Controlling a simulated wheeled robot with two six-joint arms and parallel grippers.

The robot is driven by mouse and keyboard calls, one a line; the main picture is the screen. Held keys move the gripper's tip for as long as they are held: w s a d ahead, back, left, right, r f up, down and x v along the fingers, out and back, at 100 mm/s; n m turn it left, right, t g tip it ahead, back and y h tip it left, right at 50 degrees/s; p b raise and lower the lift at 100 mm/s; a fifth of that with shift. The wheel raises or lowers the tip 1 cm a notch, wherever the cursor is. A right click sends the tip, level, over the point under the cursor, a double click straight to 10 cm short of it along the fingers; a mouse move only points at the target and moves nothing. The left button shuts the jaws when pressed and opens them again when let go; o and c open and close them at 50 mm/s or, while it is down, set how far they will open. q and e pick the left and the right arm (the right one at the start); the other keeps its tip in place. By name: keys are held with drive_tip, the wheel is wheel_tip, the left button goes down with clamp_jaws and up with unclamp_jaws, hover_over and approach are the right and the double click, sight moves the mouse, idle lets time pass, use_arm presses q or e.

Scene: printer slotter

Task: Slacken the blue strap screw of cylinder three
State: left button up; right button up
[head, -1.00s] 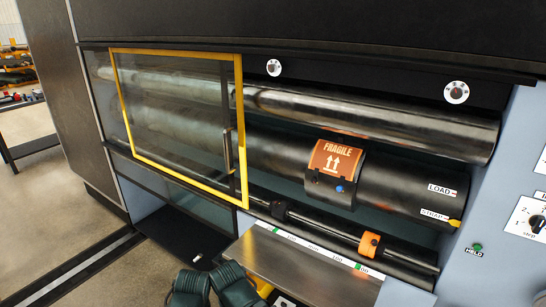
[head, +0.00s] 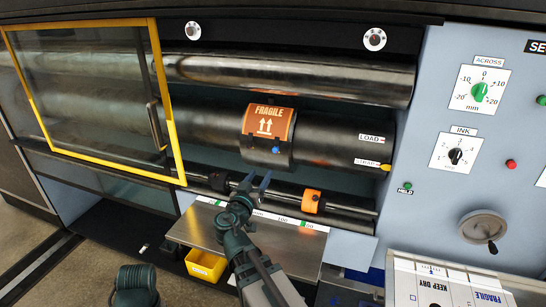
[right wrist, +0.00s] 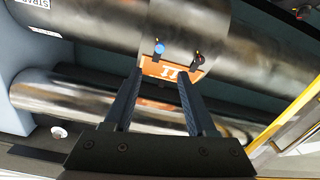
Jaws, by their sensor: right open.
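The blue strap screw (head: 276,150) sits on the dark strap below the orange FRAGILE plate (head: 268,122) on the large black cylinder (head: 335,138).
A yellow-framed glass guard (head: 176,150) covers the cylinders' left part. A thin bar with an orange clamp (head: 312,201) runs below, above a metal shelf (head: 205,232). A control panel with a handwheel (head: 484,228) stands at right.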

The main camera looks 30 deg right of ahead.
sight(275, 151)
drive_tip(key=x, duration=1.4)
drive_tip(key=shift+r, duration=0.2)
clamp_jaws()
